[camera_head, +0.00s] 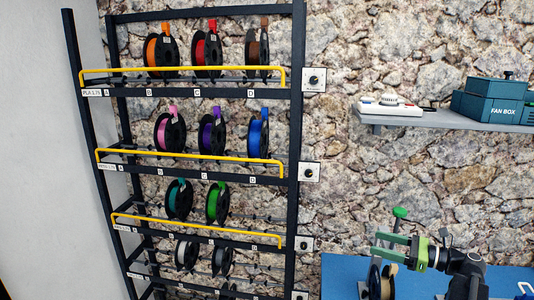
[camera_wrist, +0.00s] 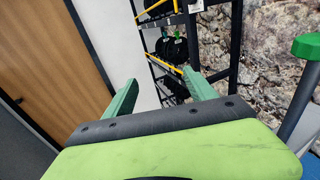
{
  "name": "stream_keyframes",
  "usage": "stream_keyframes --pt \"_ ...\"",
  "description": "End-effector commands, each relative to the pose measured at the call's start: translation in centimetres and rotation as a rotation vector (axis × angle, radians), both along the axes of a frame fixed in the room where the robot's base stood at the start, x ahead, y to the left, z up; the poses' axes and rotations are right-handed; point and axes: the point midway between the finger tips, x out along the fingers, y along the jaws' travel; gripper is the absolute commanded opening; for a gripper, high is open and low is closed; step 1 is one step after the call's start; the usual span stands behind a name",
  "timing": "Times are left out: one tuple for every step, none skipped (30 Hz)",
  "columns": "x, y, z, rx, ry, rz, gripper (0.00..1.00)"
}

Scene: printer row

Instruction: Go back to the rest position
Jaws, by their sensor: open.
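My gripper (camera_head: 378,244) has green fingers and stands at the lower right in the head view, pointing left. In the wrist view its two fingers (camera_wrist: 160,77) are spread apart with nothing between them. A spool with tan filament (camera_head: 388,282) stands below the gripper on the blue surface (camera_head: 340,272), apart from the fingers as far as I can see. Part of my dark arm shows behind the gripper.
A black rack (camera_head: 297,120) with yellow bars holds several coloured filament spools at left. A green-topped post (camera_head: 400,212) rises just behind my gripper; it is close at right in the wrist view (camera_wrist: 306,48). A wall shelf (camera_head: 450,119) carries a teal fan box (camera_head: 490,107).

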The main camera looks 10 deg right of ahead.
Motion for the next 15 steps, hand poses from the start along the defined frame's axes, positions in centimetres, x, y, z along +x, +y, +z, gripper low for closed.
stream_keyframes --pt "1.8 4.1 -1.3 -0.02 0.024 0.068 0.65" --pt "2.7 6.4 -2.0 -0.036 0.04 0.107 0.65" --pt "3.8 9.7 -3.2 -0.066 0.059 0.161 0.65" --pt "4.4 12.1 -4.1 -0.095 0.071 0.202 0.65" --pt "5.0 14.6 -5.0 -0.128 0.082 0.243 0.65" --pt "5.5 17.8 -6.4 -0.18 0.091 0.298 0.65" --pt "5.7 20.3 -7.4 -0.223 0.094 0.342 0.65" --pt "5.8 22.7 -8.5 -0.27 0.096 0.386 0.65" --pt "5.8 25.8 -10.1 -0.339 0.092 0.446 0.65" --pt "5.6 27.9 -11.3 -0.395 0.085 0.493 0.65" --pt "5.4 30.0 -12.4 -0.45 0.074 0.54 0.65" --pt "4.9 32.5 -13.9 -0.528 0.056 0.602 0.65" --pt "4.5 34.1 -15.0 -0.587 0.039 0.65 0.65" --pt "4.0 35.6 -16.1 -0.648 0.017 0.698 0.65" --pt "3.3 37.3 -17.5 -0.727 -0.013 0.758 0.65"
